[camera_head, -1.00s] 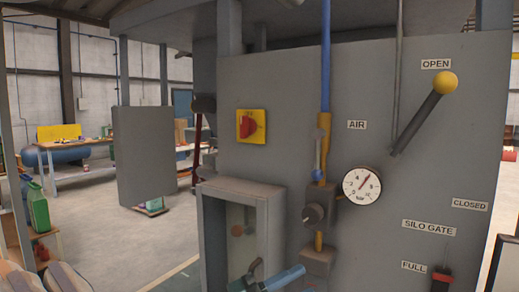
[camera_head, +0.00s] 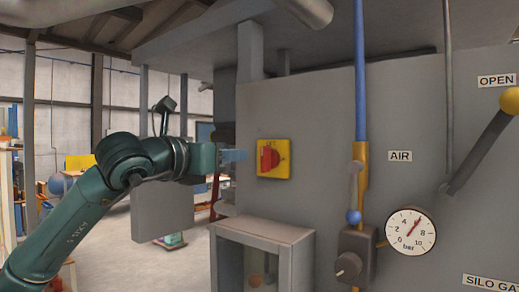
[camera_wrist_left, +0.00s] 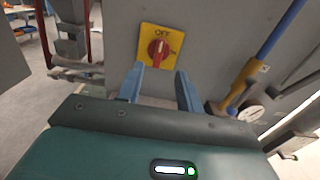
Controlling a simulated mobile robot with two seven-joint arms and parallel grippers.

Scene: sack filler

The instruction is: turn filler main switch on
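The main switch is a red rotary knob (camera_head: 269,158) on a square yellow plate (camera_head: 285,171) on the grey filler panel. In the left wrist view the red knob (camera_wrist_left: 158,50) lies ahead of my fingers, and the plate (camera_wrist_left: 150,36) reads "OFF" above it. My left gripper (camera_head: 240,156) is just left of the plate in the head view. In the left wrist view its two blue fingers (camera_wrist_left: 157,80) are spread apart, with nothing between them, short of the knob. My right gripper is not in view.
An open-fronted grey box (camera_head: 265,236) juts from the panel below the switch. A blue and yellow air pipe with a valve lever (camera_head: 354,190) and a pressure gauge (camera_head: 410,231) are to the right. The silo gate lever (camera_head: 480,150) is further right.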

